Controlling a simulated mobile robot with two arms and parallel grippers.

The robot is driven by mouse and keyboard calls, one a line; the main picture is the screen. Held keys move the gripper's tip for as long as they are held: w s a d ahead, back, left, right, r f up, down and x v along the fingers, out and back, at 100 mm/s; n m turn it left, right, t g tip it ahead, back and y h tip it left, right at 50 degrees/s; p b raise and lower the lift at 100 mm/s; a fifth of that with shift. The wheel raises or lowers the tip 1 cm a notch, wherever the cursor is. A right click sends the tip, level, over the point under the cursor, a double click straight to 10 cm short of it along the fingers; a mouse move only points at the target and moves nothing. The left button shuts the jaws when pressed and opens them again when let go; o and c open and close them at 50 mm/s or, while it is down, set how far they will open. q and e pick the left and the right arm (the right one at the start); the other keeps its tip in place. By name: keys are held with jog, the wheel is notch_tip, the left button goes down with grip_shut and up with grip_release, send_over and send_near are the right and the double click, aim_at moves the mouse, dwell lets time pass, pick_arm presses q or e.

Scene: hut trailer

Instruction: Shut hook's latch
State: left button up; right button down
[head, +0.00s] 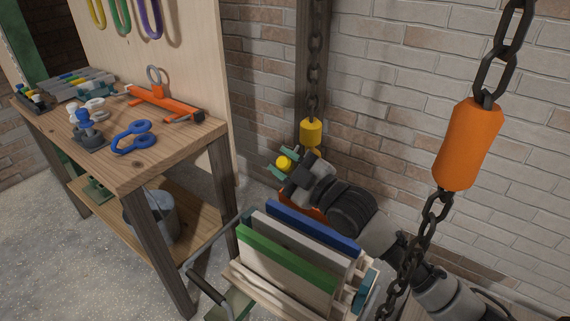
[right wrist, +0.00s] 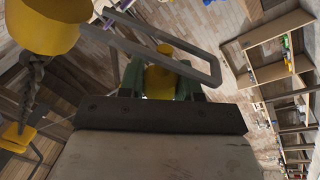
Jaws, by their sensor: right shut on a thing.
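The yellow hook block (head: 311,132) hangs on a dark chain by the brick wall in the head view. Its lower hook part is partly hidden behind my right gripper. My right gripper (head: 283,163), with green fingers, is shut on a round yellow knob (head: 285,164), just left of and below the block. In the right wrist view the knob (right wrist: 160,78) sits between the green fingers (right wrist: 160,85). A grey metal loop (right wrist: 150,45) runs from near a large yellow body (right wrist: 45,25) and passes over the knob. I cannot tell whether the latch is closed. My left gripper is not in view.
An orange weight (head: 470,144) hangs on a thick chain at the right, in front of my right arm. A wooden workbench (head: 160,165) with tools stands at the left. A rack of colored boards (head: 290,250) stands below my gripper.

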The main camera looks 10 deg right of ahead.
notch_tip(320, 180, down, 2)
jog(key=n, duration=0.1)
jog(key=n+b, duration=0.1)
jog(key=n, duration=0.1)
jog(key=n+y, duration=0.1)
jog(key=shift+w+d+f+n+g, duration=0.15)
jog(key=shift+f+n+g, duration=0.15)
jog(key=shift+g, duration=0.1)
jog(key=shift+w+d+f+n+y+b, duration=0.15)
jog(key=shift+f+n+y+b, duration=0.25)
jog(key=shift+n, duration=0.6)
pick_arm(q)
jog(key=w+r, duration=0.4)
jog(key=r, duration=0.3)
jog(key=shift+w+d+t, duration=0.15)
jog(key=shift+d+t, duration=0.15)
pick_arm(e)
jog(key=shift+w+d+f+n+g+y, duration=0.15)
jog(key=shift+f+n+g, duration=0.15)
jog(key=shift+n, duration=0.45)
jog(key=shift+w+d+f+n+g+y, duration=0.15)
jog(key=shift+f+n, duration=0.2)
jog(key=shift+n, duration=0.45)
jog(key=shift+w+d+f+n+g+y, duration=0.15)
jog(key=shift+f+n+g, duration=0.15)
jog(key=shift+n, duration=0.45)
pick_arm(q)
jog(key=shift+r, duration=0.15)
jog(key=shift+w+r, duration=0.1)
